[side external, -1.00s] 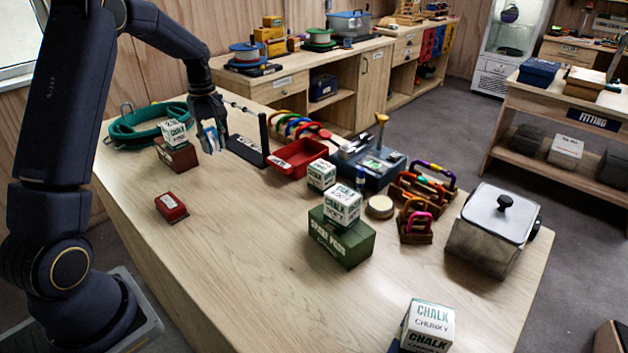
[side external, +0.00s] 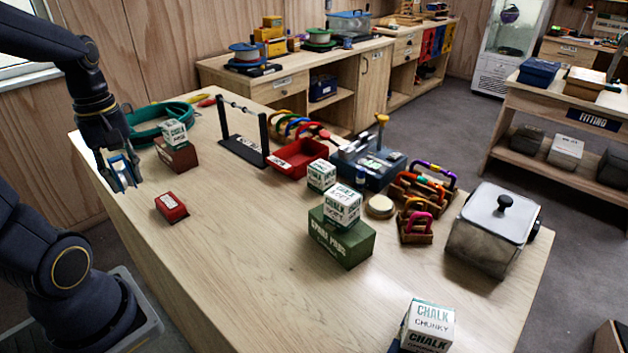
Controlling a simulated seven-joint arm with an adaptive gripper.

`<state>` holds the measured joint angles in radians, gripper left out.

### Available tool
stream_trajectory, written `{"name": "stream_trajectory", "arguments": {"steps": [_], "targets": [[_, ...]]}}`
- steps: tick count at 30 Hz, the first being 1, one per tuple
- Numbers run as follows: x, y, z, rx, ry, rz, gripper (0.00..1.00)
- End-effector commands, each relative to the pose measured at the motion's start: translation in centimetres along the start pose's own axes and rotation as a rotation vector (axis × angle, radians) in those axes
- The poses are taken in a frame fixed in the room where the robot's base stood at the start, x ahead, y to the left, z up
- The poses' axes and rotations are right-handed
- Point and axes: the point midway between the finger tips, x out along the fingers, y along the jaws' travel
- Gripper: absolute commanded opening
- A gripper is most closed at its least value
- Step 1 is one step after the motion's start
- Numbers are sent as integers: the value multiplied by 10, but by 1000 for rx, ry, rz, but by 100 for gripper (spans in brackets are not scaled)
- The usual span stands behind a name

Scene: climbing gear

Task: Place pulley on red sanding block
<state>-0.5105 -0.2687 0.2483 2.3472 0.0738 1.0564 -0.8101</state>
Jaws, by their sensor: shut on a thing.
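My gripper (side external: 122,176) is at the left of the work table, shut on a small blue and silver pulley (side external: 119,172). The fingers hide part of the pulley. It is held in the air, left of and a little higher in the picture than the red sanding block (side external: 171,208). The red block is small, with a pale label, and lies flat on the table near its left edge. Nothing rests on top of it. The pulley and the block are apart.
A dark red box (side external: 176,157) with a chalk cube (side external: 174,133) on it stands behind the block. A black rack (side external: 243,146) and a red tray (side external: 297,158) stand further right. Table right of the block is clear.

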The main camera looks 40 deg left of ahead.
Motion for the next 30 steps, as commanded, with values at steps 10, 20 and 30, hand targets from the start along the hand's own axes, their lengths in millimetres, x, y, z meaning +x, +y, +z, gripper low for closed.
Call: {"name": "stream_trajectory", "arguments": {"steps": [10, 20, 30], "targets": [[-9, -26, 9, -47, -1, -3, 0], [32, 41, -39, -48, -3, -7, 0], [78, 72, -61, -47, 0, 0, 0]]}}
